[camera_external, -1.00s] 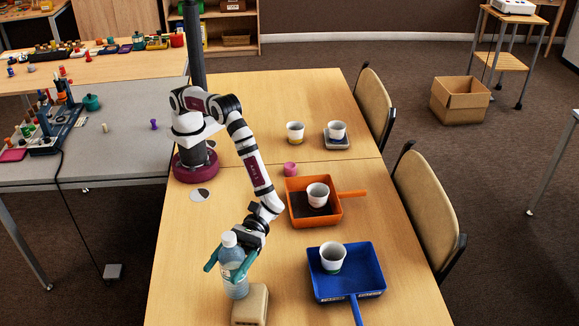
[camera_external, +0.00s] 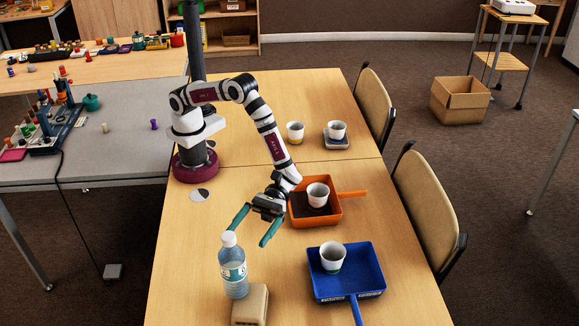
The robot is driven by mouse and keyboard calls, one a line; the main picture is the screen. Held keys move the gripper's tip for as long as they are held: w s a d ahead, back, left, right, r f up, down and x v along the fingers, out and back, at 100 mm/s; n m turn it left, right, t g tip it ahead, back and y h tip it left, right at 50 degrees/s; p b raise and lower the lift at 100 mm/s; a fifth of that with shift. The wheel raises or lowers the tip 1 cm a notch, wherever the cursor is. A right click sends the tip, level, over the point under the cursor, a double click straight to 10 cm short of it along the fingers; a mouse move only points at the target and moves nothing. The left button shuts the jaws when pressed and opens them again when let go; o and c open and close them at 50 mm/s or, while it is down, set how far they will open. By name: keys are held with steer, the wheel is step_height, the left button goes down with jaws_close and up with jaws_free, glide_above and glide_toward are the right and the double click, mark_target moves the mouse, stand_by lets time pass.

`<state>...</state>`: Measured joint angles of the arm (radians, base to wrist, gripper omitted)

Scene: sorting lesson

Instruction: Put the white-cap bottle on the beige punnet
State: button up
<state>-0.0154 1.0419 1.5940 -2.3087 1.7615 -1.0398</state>
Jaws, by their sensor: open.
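The white-cap bottle (camera_external: 234,273), clear with a pale blue tint and a label, stands upright near the front of the table. The beige punnet (camera_external: 251,308) is a small block-like shape at the bottom edge of the view. The bottle's base overlaps the punnet's far left side in the picture; I cannot tell whether it rests on the punnet or on the table beside it. My gripper (camera_external: 247,237) is open and empty, its teal fingers spread above and behind the bottle, apart from it.
A blue dustpan (camera_external: 368,272) holding a white cup (camera_external: 332,257) lies to the right. An orange dustpan (camera_external: 333,217) with another cup (camera_external: 318,194) lies behind it, close to my wrist. Two more cups stand farther back. The table's left front is clear.

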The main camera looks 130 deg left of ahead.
steer(key=s+a+r+m+g+y, duration=0.2)
steer(key=s+r+m+g+y, duration=0.1)
steer(key=s+m, duration=0.3)
steer(key=s+a+r+m+g+y, duration=0.2)
steer(key=s+m, duration=0.2)
steer(key=s, duration=0.5)
steer(key=s+a+r+m+g+y, duration=0.2)
steer(key=s+r+m+g+y, duration=0.1)
steer(key=s+m, duration=0.3)
steer(key=s+a+f+m+t+y, duration=0.1)
steer(key=s+a+m+t+y, duration=0.2)
steer(key=s+a+m+y, duration=0.7)
steer(key=s+a+y, duration=0.1)
steer(key=s+a, duration=0.4)
steer(key=a, duration=0.3)
steer(key=shift+a+f, duration=0.35)
